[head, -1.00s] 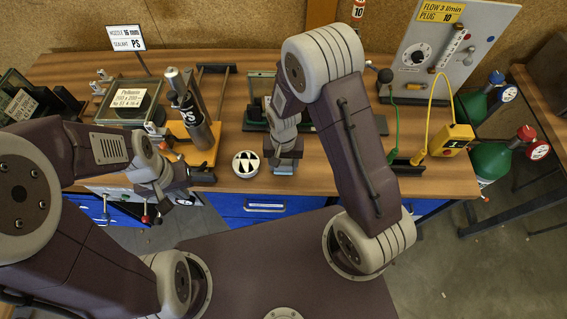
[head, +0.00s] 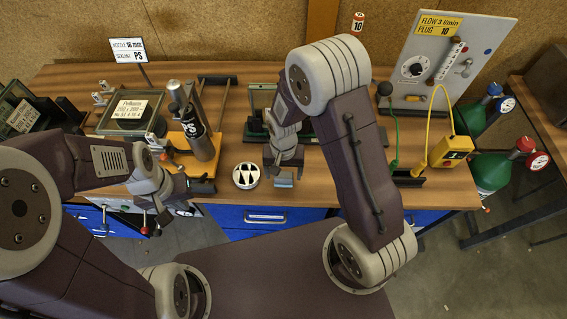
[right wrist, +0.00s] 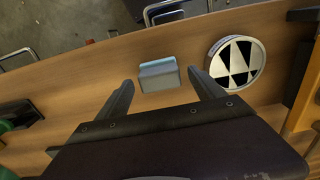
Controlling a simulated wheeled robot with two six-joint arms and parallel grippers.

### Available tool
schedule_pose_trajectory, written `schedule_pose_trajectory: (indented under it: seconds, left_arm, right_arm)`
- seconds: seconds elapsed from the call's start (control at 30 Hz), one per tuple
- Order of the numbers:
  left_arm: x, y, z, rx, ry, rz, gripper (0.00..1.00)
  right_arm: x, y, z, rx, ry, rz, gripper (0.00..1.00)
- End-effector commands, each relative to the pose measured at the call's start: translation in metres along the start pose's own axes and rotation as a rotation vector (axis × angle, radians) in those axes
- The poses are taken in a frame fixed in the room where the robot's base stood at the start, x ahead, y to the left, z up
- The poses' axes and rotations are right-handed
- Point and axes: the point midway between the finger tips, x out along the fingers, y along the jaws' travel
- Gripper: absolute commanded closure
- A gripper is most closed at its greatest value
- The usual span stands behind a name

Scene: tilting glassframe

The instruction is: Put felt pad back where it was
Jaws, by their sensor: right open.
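A small grey block with a light blue strip along one side, which looks like the felt pad (right wrist: 158,75), lies on the wooden bench near its front edge. It also shows in the head view (head: 283,180), just in front of my right gripper (head: 286,163). In the right wrist view my right gripper (right wrist: 161,81) is open and empty. Its fingertips point at the pad from either side, and the pad appears between and slightly beyond them. My left gripper (head: 200,187) is low at the bench's front edge on the left; its jaws are too small to read.
A round black-and-white marked disc (head: 246,175) lies close beside the pad. An orange stand with a PS cartridge (head: 196,135) and a framed glass pane (head: 130,112) stand to the left. A yellow box (head: 450,151) and control panel (head: 433,60) stand right.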

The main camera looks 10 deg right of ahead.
Motion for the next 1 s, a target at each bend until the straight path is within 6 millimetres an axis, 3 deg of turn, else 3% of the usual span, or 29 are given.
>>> schedule_pose_trajectory:
  seconds: [0.33, 0.5, 0.63, 0.73, 0.9, 1.0]
  left_arm:
    - [0.000, 0.000, 0.000, 0.000, 0.000, 0.000, 1.00]
    - [-0.001, 0.000, 0.000, 0.000, 0.000, 0.000, 1.00]
    - [-0.001, 0.000, 0.000, 0.000, 0.000, 0.000, 1.00]
    - [-0.001, 0.000, 0.000, 0.000, 0.000, 0.000, 1.00]
    - [-0.001, 0.000, 0.000, 0.000, 0.000, 0.000, 1.00]
    - [-0.001, 0.000, 0.000, 0.000, 0.000, 0.000, 1.00]
  right_arm:
    - [-0.081, 0.000, -0.001, 0.000, 0.004, -0.002, 0.22]
    - [-0.098, 0.000, 0.000, 0.000, 0.001, -0.001, 0.22]
    - [-0.101, 0.001, 0.001, -0.002, 0.000, 0.000, 0.22]
    - [-0.106, 0.027, 0.011, -0.052, 0.020, -0.015, 0.22]
    - [-0.109, 0.083, 0.048, -0.208, 0.083, -0.034, 0.22]
    - [-0.108, 0.093, 0.058, -0.251, 0.100, -0.033, 0.22]
